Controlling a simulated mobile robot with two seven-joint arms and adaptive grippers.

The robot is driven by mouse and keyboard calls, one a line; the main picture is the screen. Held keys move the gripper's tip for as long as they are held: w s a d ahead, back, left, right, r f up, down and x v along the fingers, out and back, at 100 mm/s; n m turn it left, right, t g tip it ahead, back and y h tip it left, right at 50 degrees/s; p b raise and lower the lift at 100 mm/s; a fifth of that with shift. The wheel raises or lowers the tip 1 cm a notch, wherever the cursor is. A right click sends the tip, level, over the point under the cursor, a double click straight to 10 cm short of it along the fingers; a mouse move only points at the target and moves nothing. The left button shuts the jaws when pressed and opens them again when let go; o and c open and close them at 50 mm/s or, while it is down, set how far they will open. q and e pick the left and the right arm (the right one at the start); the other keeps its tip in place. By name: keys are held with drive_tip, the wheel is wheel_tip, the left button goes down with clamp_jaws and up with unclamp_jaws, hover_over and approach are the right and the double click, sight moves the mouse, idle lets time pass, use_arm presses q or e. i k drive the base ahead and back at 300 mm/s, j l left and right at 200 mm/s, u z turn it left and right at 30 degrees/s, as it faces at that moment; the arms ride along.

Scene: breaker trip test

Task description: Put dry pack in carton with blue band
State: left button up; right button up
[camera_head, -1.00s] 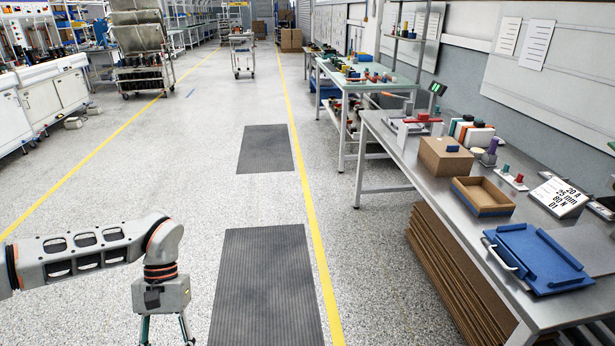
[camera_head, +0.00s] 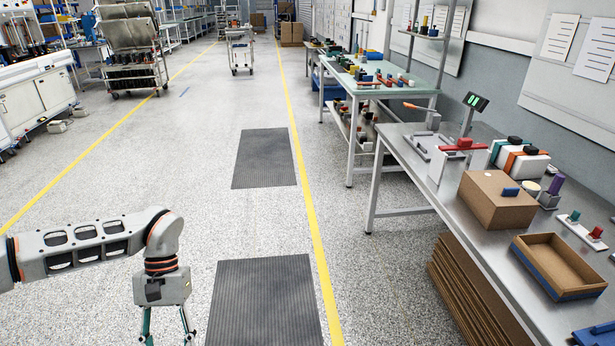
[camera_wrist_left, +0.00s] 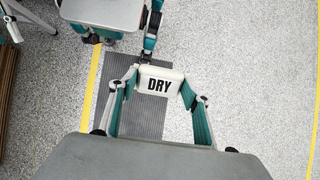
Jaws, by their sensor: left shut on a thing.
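The dry pack (camera_wrist_left: 160,80) is a small white block marked DRY in the left wrist view. My left gripper (camera_wrist_left: 160,88) is shut on it, one finger at each end, held above the floor. In the head view this gripper (camera_head: 166,338) hangs at the bottom left edge, its fingertips and the pack cut off. The carton with the blue band (camera_head: 583,285) is an open, shallow brown box on the bench at the right; it looks empty inside. It is far to the right of my left gripper.
The carton stands on the grey bench (camera_head: 412,175), near a closed brown box (camera_head: 490,205), a red-topped fixture (camera_head: 461,147) and a small switch plate (camera_head: 588,231). Flat cardboard (camera_head: 470,290) is stacked below. The floor aisle with dark mats (camera_head: 265,305) is clear.

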sight(552, 268)
drive_tip(key=i, duration=1.25)
drive_tip(key=i+z, duration=0.15)
drive_tip(key=i, duration=0.35)
drive_tip(key=i+j+z, duration=0.15)
drive_tip(key=i, duration=0.35)
drive_tip(key=z, duration=2.7)
